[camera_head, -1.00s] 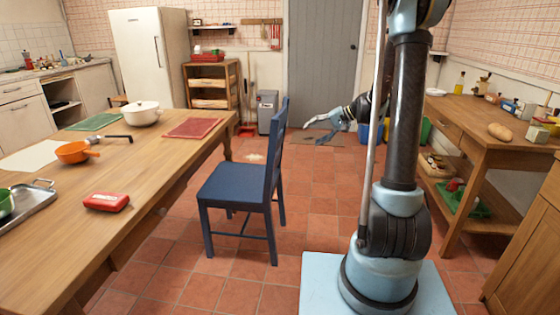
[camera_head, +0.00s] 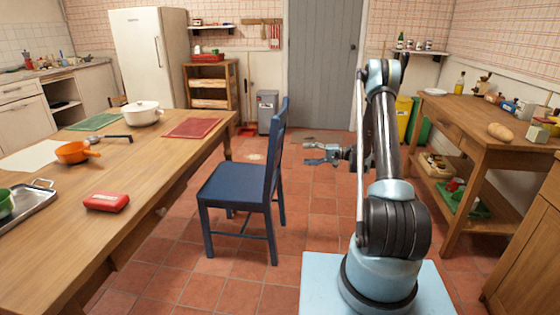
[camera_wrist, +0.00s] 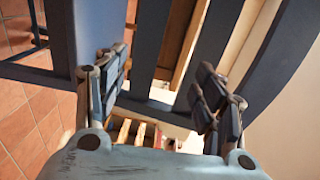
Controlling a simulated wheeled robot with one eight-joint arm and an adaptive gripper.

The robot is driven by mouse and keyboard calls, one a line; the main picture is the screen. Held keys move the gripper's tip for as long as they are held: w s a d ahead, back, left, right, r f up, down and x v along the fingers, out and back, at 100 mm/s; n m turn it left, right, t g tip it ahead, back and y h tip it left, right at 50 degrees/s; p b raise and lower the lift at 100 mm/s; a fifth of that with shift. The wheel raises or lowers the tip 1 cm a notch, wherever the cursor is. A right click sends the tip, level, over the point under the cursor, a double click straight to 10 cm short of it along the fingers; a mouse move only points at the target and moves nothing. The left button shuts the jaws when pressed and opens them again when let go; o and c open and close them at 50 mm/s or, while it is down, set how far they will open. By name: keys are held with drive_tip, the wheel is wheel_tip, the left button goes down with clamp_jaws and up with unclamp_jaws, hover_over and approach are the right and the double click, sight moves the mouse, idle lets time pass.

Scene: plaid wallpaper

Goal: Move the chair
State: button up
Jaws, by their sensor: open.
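The dark blue wooden chair (camera_head: 236,184) stands upright on the tiled floor beside the long table, its seat toward the table and its backrest on the right. My gripper (camera_head: 309,154) is open and empty, to the right of the backrest at about mid-height, with a gap showing in the head view. In the wrist view the chair's blue back slats (camera_wrist: 147,45) fill the upper part, and my open fingers (camera_wrist: 163,95) spread to either side of one slat. I cannot tell whether the slat lies between the fingertips or just beyond them.
The long wooden table (camera_head: 165,160) stands close on the chair's left. A workbench (camera_head: 468,130) lines the right wall. A grey bin (camera_head: 267,110) and a shelf unit (camera_head: 211,88) stand behind. Open red floor lies in front of and behind the chair.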

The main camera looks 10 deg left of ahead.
sight(277, 157)
drive_tip(key=shift+y, duration=0.5)
drive_tip(key=a+f, duration=0.1)
drive_tip(key=a, duration=0.4)
drive_tip(key=a+f, duration=0.1)
drive_tip(key=a, duration=0.4)
drive_tip(key=a+f, duration=0.1)
drive_tip(key=a, duration=0.5)
drive_tip(key=shift+w+f, duration=0.25)
drive_tip(key=shift+w, duration=0.15)
clamp_jaws()
